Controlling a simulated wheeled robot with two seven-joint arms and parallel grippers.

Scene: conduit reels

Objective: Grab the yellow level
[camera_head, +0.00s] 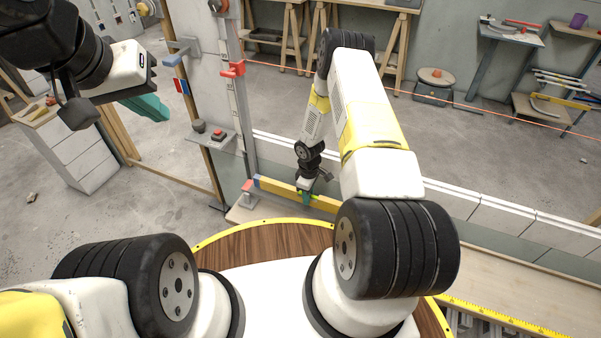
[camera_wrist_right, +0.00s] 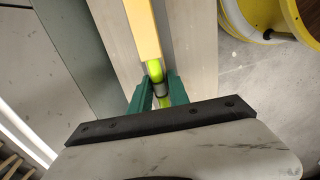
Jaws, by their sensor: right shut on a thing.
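The yellow level (camera_head: 277,187) is a long bar with a blue end, lying low in front of the grey panel in the head view. In the right wrist view, the yellow level (camera_wrist_right: 143,30) runs up from between the green fingers, with a bright green part beside it. My right gripper (camera_head: 306,197) reaches down to the level; in its wrist view the gripper (camera_wrist_right: 160,92) is shut on it. Part of the level is hidden by the arm in the head view. My left gripper (camera_head: 150,107) is raised at the upper left, away from the level; its teal fingers show side-on.
A grey panel stand (camera_head: 228,80) with red clamps and a small shelf (camera_head: 212,138) rises left of the right arm. A white drawer cabinet (camera_head: 70,150) stands at the left. Sawhorses (camera_head: 290,40) stand at the back. The concrete floor between is mostly clear.

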